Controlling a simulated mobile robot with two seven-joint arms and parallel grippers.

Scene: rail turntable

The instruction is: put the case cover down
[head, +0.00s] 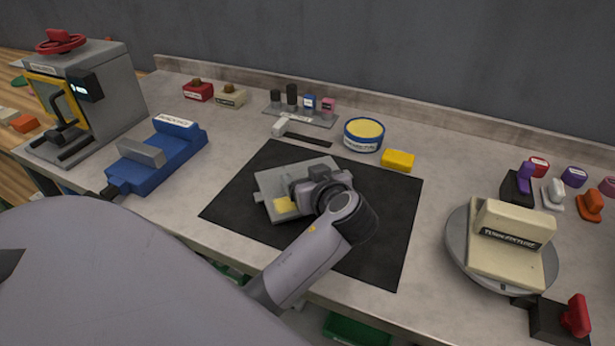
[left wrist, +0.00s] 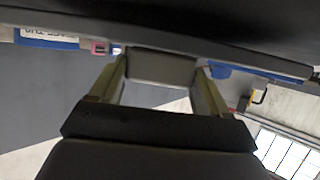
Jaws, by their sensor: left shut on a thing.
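The case cover looks to be the flat light-grey plate (head: 273,187) over the black mat (head: 385,220) in the middle of the bench. My left gripper (head: 300,200) is above it, and my wrist hides its right part. In the left wrist view, the two fingers (left wrist: 160,85) are shut on a grey block (left wrist: 160,67), which seems to be the cover's grip. A wide dark surface lies beyond it. I cannot tell whether the plate touches the mat. A small yellow patch shows beside the gripper; I cannot tell what it belongs to. My right gripper is not in view.
A cream fixture (head: 505,262) sits on the round turntable (head: 458,250) at right. Behind the mat are a blue-rimmed tub (head: 364,136), a yellow block (head: 398,161) and a small-parts tray (head: 310,118). A blue vise (head: 165,160) and grey press (head: 115,85) stand left. The mat's right side is clear.

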